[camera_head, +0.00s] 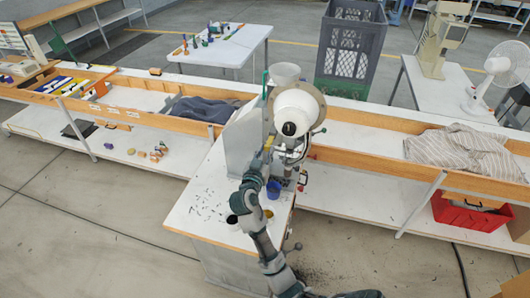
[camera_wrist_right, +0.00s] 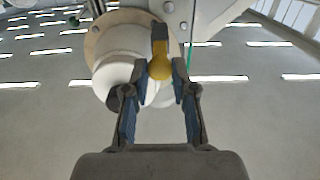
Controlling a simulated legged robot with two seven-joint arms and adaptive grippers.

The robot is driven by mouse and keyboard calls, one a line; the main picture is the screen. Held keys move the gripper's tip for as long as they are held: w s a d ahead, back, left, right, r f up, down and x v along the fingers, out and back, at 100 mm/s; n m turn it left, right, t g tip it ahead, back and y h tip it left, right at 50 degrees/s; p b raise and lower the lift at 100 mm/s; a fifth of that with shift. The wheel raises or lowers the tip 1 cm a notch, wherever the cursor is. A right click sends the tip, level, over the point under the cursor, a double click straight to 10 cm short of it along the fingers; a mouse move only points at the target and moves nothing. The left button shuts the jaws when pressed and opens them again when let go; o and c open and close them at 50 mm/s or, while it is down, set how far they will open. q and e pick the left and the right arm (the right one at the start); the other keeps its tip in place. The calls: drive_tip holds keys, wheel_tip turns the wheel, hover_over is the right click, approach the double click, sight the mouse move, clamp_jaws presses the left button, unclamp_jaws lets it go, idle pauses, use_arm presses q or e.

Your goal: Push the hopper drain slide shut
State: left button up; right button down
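The eyelet press stands on the bench in the middle of the head view, with a white hopper funnel (camera_head: 284,72) on top and a white rounded housing (camera_head: 297,110) below it. In the right wrist view, a yellow knob (camera_wrist_right: 160,67) sits at the end of a short grey bar, which looks like the drain slide. My right gripper (camera_wrist_right: 160,80) has its two blue-padded fingers on either side of the knob, with narrow gaps showing; contact is not clear. In the head view my right gripper (camera_head: 268,148) is at the press's left front, partly hidden. My left gripper is not in view.
A blue cup (camera_head: 273,189) and a dark round container (camera_head: 233,221) stand on the press bench (camera_head: 205,190) near my forearm. A pale upright panel (camera_head: 243,138) is left of the press. Grey cloth (camera_head: 203,108) and striped cloth (camera_head: 462,151) lie farther aside.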

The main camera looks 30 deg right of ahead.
drive_tip(key=shift+b+x, duration=0.7)
drive_tip(key=shift+x, duration=1.25)
drive_tip(key=shift+a+r, duration=0.15)
drive_tip(key=c, duration=1.1)
unclamp_jaws()
drive_tip(key=shift+o, duration=0.7)
drive_tip(key=shift+w+d+f, duration=0.15)
drive_tip(key=shift+d+f, duration=0.05)
drive_tip(key=v, duration=1.2)
drive_tip(key=shift+d, duration=0.1)
